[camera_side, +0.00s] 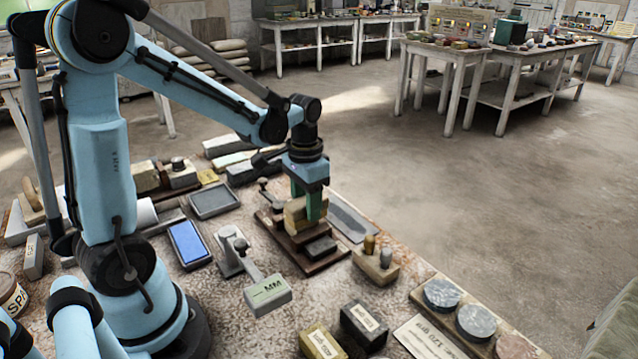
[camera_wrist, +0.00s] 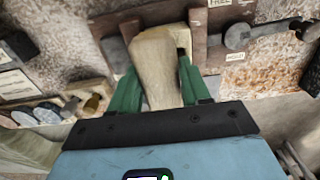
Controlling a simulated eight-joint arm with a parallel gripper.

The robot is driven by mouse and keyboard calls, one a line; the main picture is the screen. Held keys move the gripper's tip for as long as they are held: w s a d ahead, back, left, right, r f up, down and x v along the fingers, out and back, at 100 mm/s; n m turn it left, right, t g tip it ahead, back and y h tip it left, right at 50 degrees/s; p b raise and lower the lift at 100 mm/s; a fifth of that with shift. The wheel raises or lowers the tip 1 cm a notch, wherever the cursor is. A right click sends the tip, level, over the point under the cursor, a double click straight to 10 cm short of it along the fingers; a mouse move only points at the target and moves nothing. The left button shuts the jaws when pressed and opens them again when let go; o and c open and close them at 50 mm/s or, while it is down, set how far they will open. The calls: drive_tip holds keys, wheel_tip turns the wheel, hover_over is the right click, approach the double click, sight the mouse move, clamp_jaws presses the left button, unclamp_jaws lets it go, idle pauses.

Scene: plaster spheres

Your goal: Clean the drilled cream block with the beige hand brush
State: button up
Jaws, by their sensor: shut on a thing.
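My gripper (camera_side: 307,203), with green fingers, is low over a brown wooden fixture (camera_side: 322,265) on the table. In the wrist view, the fingers are shut on the pale beige hand brush (camera_wrist: 156,68), one on each side of its body. The drilled cream block (camera_wrist: 182,36) seems to be the pale piece with a dark hole just beyond the brush, in the fixture; most of it is hidden. In the side view, brush and block overlap as cream shapes between the fingers, and I cannot tell whether they touch. The brush's bristles are hidden.
A blue pad (camera_side: 187,243) and a grey tray (camera_side: 213,201) lie left. Labelled blocks (camera_side: 363,325) and round stone discs (camera_side: 442,294) line the front.

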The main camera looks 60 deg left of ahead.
drive_tip(key=shift+w, duration=1.4)
drive_tip(key=shift+f, duration=0.1)
drive_tip(key=shift+s, duration=0.15)
drive_tip(key=shift+s, duration=2.1)
drive_tip(key=shift+w+r, duration=0.75)
drive_tip(key=shift+w, duration=0.35)
drive_tip(key=shift+s, duration=0.1)
